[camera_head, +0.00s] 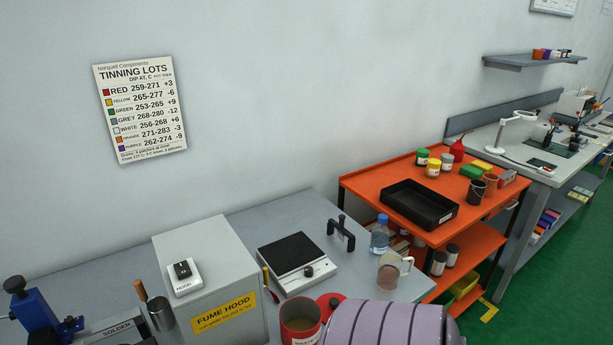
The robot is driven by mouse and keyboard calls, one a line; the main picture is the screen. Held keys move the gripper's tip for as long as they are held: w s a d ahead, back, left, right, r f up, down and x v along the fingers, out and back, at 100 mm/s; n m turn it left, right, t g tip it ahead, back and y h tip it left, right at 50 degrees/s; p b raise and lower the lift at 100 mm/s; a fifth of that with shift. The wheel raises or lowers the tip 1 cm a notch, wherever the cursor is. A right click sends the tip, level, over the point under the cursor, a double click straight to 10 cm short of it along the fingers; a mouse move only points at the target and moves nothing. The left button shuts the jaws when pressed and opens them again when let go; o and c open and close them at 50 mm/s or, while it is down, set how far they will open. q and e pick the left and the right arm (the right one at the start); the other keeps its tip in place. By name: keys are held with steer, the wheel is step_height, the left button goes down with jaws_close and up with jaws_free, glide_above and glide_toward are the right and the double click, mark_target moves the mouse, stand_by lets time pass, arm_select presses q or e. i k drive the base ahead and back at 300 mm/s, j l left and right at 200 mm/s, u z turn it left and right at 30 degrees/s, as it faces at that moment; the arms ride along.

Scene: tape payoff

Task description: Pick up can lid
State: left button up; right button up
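A red round lid (332,299) lies on the grey bench at the bottom centre of the head view. It is partly hidden by a red open can (300,323) in front of it and by a large lavender ribbed body at its right. The can has a brownish inside and a white label, and is cut off by the bottom edge.
A fume hood box (215,270), a hotplate (297,262), a black-handled thing (341,233), a bottle (380,235) and a mug (391,270) stand around. An orange cart (370,184) is beyond.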

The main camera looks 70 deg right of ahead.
mark_target(328, 301)
steer(key=k+l+z, duration=0.1)
steer(key=z, duration=2.05)
steer(key=j, duration=0.55)
steer(key=k+j, duration=0.15)
steer(key=j, duration=0.45)
